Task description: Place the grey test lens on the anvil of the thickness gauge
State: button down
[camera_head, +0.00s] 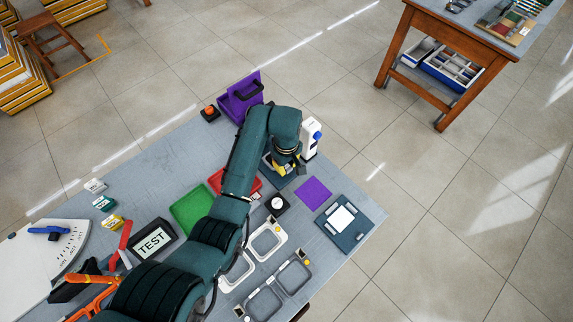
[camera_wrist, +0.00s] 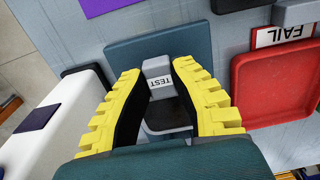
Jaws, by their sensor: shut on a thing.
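My gripper (camera_wrist: 165,100) is shut on the grey test lens (camera_wrist: 158,66), its yellow fingers on either side of it in the wrist view. The lens has a grey tab marked TEST and a darker body between the fingers. In the wrist view, a dark teal plate (camera_wrist: 190,45) lies below the lens. I cannot tell whether the lens touches anything below. The anvil is not clearly visible.
A red tray (camera_wrist: 262,80) and a FAIL sign (camera_wrist: 284,34) are right in the wrist view. In the head view, a purple holder (camera_head: 240,97) stands behind, a purple mat (camera_head: 313,194) lies in front, and a green tray (camera_head: 191,209) sits left of my arm.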

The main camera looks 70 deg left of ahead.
jog(key=shift+f+b, duration=0.45)
jog(key=shift+f, duration=0.85)
jog(key=c, duration=0.9)
grip_release()
jog(key=shift+c, duration=0.2)
notch_tip(320, 180, up, 8)
jog(key=shift+f, duration=0.2)
